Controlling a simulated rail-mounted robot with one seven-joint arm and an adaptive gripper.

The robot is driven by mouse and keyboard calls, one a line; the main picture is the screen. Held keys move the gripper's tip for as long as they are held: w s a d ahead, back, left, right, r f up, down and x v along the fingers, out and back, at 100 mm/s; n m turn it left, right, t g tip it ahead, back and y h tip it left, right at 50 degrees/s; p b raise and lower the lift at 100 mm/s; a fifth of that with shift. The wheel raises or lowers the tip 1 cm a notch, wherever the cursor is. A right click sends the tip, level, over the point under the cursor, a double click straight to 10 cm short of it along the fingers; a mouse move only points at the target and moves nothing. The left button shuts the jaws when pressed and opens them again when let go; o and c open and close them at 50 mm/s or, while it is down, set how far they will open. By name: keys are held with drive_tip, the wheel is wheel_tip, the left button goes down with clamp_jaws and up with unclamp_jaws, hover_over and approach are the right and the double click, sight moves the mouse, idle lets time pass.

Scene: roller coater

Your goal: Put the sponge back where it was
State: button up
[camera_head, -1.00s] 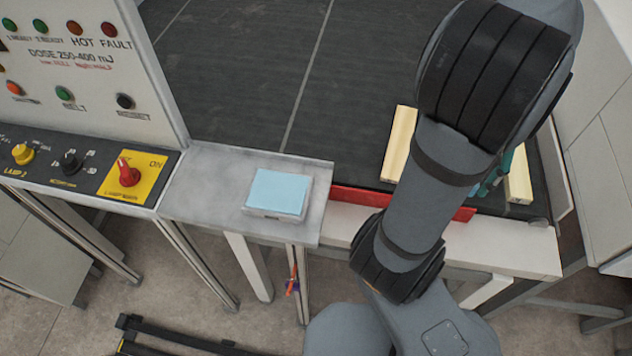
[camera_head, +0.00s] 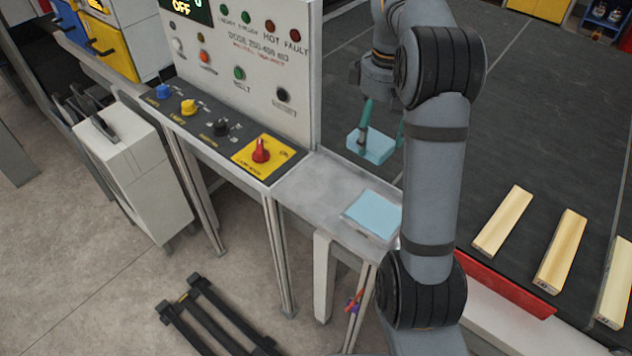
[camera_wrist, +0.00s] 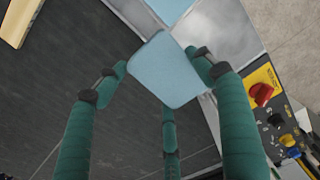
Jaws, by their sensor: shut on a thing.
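The light blue sponge (camera_head: 368,149) is in my gripper (camera_head: 381,138), held above the dark belt beside the control panel. In the wrist view the sponge (camera_wrist: 165,72) is between the green fingers of my gripper (camera_wrist: 160,75), which is shut on it. A similar light blue pad on a pale base (camera_head: 373,214) sits on the grey metal shelf (camera_head: 318,190), nearer than the held sponge. Part of the pad (camera_wrist: 170,8) also shows at the top of the wrist view. My arm hides part of the shelf's right side.
The control panel (camera_head: 250,75) stands upright left of the held sponge. A red knob (camera_head: 261,150) sticks up left of the shelf. Several wooden bars (camera_head: 502,222) lie on the belt (camera_head: 530,120) at right. The belt's middle is clear.

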drive_tip(key=p, duration=0.2)
hover_over(319, 182)
drive_tip(key=shift+n, duration=0.3)
wheel_tip(319, 182, down, 7)
wheel_tip(319, 182, down, 4)
drive_tip(key=shift+f+p, duration=0.1)
drive_tip(key=shift+p, duration=0.25)
drive_tip(key=shift+f+b, duration=0.2)
drive_tip(key=shift+b, duration=0.1)
drive_tip(key=o, duration=1)
drive_tip(key=shift+r, duration=0.15)
